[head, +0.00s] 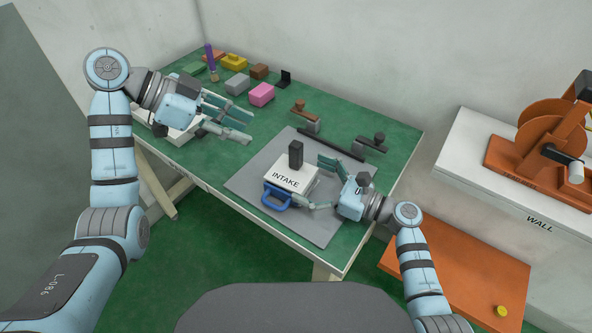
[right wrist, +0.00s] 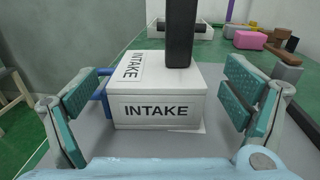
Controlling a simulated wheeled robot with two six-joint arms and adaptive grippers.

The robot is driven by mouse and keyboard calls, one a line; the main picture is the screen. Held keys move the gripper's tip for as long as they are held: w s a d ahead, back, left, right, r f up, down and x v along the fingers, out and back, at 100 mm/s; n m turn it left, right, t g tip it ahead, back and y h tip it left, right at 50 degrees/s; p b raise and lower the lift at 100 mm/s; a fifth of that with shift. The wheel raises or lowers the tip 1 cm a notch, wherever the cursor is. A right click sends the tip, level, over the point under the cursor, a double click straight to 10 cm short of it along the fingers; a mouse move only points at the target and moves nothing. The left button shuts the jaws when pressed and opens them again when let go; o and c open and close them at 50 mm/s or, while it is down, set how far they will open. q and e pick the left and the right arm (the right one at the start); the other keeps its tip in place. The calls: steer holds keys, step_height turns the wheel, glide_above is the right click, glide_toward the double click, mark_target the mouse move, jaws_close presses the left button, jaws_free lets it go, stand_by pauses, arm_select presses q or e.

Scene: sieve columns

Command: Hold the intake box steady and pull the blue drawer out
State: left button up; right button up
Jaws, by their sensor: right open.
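The white intake box (head: 290,180) stands on a grey mat on the green table, with a dark upright post (head: 296,154) on top. The blue drawer handle (head: 275,199) sticks out at its near side in the head view. In the right wrist view the box (right wrist: 158,109) shows its lettered side, with the blue handle (right wrist: 101,92) at the left. My right gripper (head: 312,183) is open, its fingers spread to either side of the box; whether they touch it I cannot tell. My left gripper (head: 250,128) is open and empty, above the table to the box's upper left.
A pink block (head: 261,94), a grey block (head: 238,84) and other small items lie at the table's back left. A dark bar (head: 332,143) lies behind the box. A white wall-side bench (head: 480,150) carries an orange reel stand (head: 548,140).

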mark_target(292, 171)
steer(key=x, duration=0.5)
steer(key=shift+c, duration=0.6)
steer(key=c, duration=1.3)
